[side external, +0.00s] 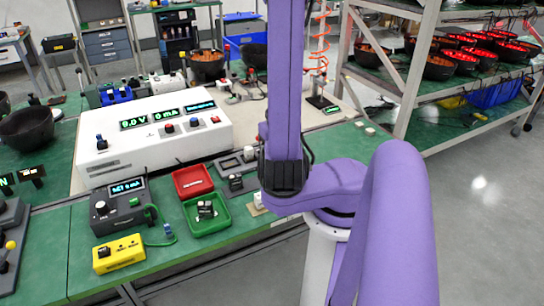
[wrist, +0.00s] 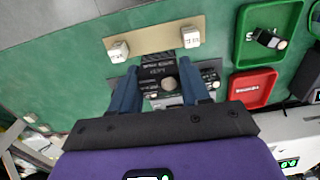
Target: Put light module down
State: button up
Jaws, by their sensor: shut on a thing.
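My gripper (wrist: 161,70) has its two blue fingers closed on a small dark module with a round pale top, taken as the light module (wrist: 169,84), in the wrist view. It is held over or close to a dark fixture with white lettering (wrist: 158,58) and a tan plate (wrist: 154,38); I cannot tell if it touches. White lettered blocks stand on the plate left (wrist: 119,51) and right (wrist: 191,37) of the fingers. In the side view my dark gripper body (side external: 285,178) is at the bench's right part; its fingertips and the module are hidden.
A red tray (side external: 193,181) and a green tray (side external: 222,226) holding a dark module (side external: 206,210) lie left of my gripper. A white power supply (side external: 150,150), a dark meter (side external: 118,208) and a yellow box (side external: 120,253) stand further left. A metal rack (side external: 385,90) stands behind at right.

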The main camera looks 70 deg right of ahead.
jog(key=w+d+r, duration=0.3)
jog(key=w, duration=0.5)
jog(key=w+d+f, duration=0.2)
jog(key=w+f, duration=0.1)
jog(key=w, duration=0.1)
jog(key=w+d+f, duration=0.2)
jog(key=w+f, duration=0.1)
jog(key=w, duration=0.1)
jog(key=w+d+f, duration=0.3)
jog(key=shift+w+f, duration=0.2)
jog(key=shift+w, duration=0.2)
jog(key=shift+w+d+f, duration=0.1)
jog(key=shift+f, duration=0.05)
jog(key=shift+w+d+f, duration=0.1)
jog(key=shift+f, duration=1.6)
